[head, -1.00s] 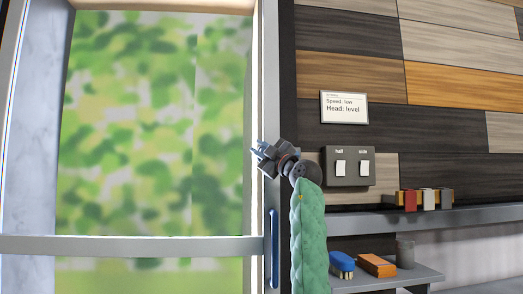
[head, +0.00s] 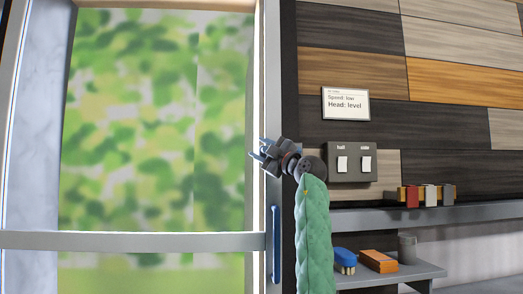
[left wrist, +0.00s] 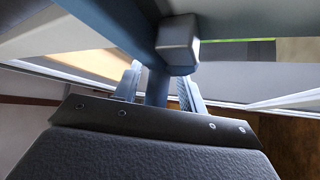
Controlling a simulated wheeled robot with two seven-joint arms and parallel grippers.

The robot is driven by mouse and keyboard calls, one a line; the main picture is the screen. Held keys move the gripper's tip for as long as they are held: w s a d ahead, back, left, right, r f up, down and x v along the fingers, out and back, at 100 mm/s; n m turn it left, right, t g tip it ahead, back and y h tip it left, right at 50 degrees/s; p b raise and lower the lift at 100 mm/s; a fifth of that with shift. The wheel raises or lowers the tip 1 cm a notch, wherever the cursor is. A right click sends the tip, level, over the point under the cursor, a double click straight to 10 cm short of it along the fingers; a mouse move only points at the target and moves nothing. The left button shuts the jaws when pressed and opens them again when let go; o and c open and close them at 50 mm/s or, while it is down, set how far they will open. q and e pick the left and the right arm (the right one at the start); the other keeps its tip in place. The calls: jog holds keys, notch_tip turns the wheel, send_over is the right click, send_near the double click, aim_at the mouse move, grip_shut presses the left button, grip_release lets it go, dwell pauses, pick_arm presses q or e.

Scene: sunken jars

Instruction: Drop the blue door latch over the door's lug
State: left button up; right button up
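The blue door latch (head: 275,246) shows in the head view as an upright bar at the door's right edge. My left gripper (head: 258,152) is in front of the door edge, above that bar in the picture, pointing left. In the left wrist view a blue bar (left wrist: 113,22) crosses the top, with a short blue stem (left wrist: 157,88) between my left fingers. Gaps show on both sides of the stem, so the fingers look open around it. A grey block (left wrist: 179,44) sits by the bar; I cannot tell if it is the lug. My right gripper is out of view.
The glazed door has a grey crossbar (head: 130,241). Right of it are a switch box (head: 349,163), a sign (head: 346,104) and a shelf (head: 480,214) with small blocks.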

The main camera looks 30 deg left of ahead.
pick_arm(q)
jog(key=shift+d, duration=0.1)
jog(key=v, duration=0.7)
jog(key=shift+d+p, duration=0.3)
jog(key=shift+s+f, duration=0.1)
dwell(0.3)
